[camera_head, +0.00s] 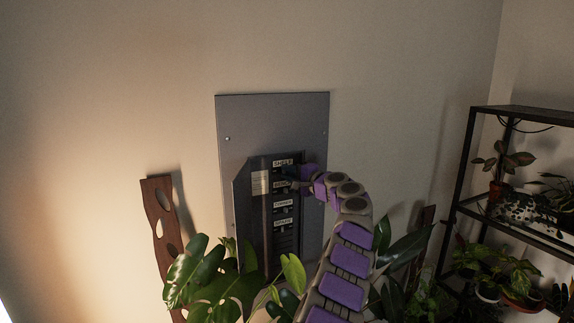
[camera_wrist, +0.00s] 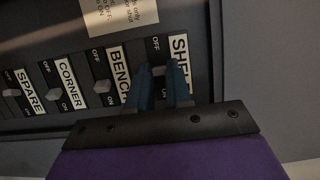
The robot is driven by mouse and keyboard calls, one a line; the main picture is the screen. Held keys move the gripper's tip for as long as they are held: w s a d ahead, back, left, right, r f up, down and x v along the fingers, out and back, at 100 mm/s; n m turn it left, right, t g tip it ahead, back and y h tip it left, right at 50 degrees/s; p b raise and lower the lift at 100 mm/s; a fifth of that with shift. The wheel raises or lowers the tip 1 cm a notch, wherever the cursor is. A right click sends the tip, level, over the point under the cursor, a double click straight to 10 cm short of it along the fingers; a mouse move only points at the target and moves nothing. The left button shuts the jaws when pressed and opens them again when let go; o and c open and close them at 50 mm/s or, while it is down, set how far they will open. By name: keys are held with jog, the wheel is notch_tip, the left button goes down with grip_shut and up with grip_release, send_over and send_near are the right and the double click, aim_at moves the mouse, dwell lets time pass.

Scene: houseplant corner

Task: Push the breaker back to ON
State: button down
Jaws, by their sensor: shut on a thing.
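The breaker panel (camera_head: 299,128) is a grey wall plate with its door open and a column of labelled breakers. In the wrist view the labels read SHELF (camera_wrist: 180,58), BENCH (camera_wrist: 119,72), CORNER (camera_wrist: 68,84) and SPARE (camera_wrist: 29,92), with OFF and ON marks. My gripper (camera_wrist: 160,72) has its two blue fingers on either side of the SHELF breaker's small lever (camera_wrist: 158,69) and is shut on it. The fingers hide much of the lever and its ON mark, so I cannot tell its exact position. In the head view my gripper (camera_head: 292,183) reaches the panel from the right.
The open panel door (camera_head: 242,215) stands at the left of the breakers. Leafy plants (camera_head: 215,277) crowd the front below the panel. A dark wooden board (camera_head: 160,225) leans on the wall at left. A black shelf rack (camera_head: 463,160) with potted plants stands at right.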

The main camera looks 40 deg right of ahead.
jog(key=shift+d+f+n+y+p, duration=0.25)
jog(key=shift+d+n+y+p, duration=0.25)
jog(key=shift+p, duration=0.7)
jog(key=shift+a+f+g+y+p, duration=0.2)
jog(key=shift+g+y+p, duration=0.1)
jog(key=shift+y+p, duration=0.3)
jog(key=c, duration=1.3)
grip_release()
jog(key=shift+c, duration=0.2)
jog(key=o, duration=0.3)
jog(key=shift+d+r, duration=0.15)
jog(key=shift+r, duration=0.1)
jog(key=b+v, duration=0.3)
jog(key=v, duration=1.4)
jog(key=shift+f, duration=0.15)
jog(key=shift+s+d, duration=0.1)
jog(key=shift+d, duration=0.05)
